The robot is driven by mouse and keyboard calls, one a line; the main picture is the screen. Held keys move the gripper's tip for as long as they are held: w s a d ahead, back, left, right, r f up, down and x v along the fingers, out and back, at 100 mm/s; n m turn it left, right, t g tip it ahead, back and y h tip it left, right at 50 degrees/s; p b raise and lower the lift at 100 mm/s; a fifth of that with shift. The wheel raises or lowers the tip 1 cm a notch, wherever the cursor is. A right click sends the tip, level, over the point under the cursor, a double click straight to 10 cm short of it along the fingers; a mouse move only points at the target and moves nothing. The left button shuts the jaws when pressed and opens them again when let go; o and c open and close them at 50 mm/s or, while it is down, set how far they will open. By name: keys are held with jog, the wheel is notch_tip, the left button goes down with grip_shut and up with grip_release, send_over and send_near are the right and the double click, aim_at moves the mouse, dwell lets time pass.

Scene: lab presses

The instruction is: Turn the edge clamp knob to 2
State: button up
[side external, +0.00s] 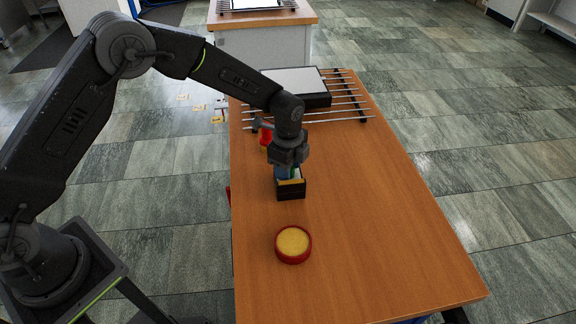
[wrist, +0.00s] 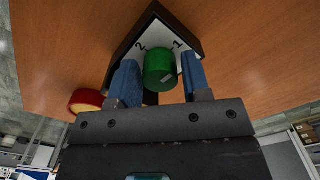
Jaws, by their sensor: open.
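The green knob (wrist: 158,66) stands on a white, dark-edged panel (wrist: 158,30) marked 2 on the left and 1 on the right in the wrist view. A small light mark shows on the knob's lower right. My gripper (wrist: 160,62) has its blue fingers apart, one on each side of the knob; I cannot tell whether either touches it. In the side view my gripper (side external: 289,172) points down over a small black box (side external: 291,191); it hides most of the knob there.
A round red dish with a yellow top (side external: 293,244) sits on the wooden table (side external: 370,220) in front of the box. A red object (side external: 265,136) stands just behind my gripper. A metal rod rack (side external: 345,100) with a dark-framed white panel lies at the back. The table's right side is clear.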

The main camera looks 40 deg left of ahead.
jog(key=c, duration=0.7)
jog(key=shift+o, duration=0.2)
jog(key=n, duration=0.4)
jog(key=shift+n, duration=0.4)
jog(key=n, duration=0.4)
jog(key=shift+r, duration=0.1)
jog(key=n, duration=0.5)
jog(key=shift+n, duration=1.9)
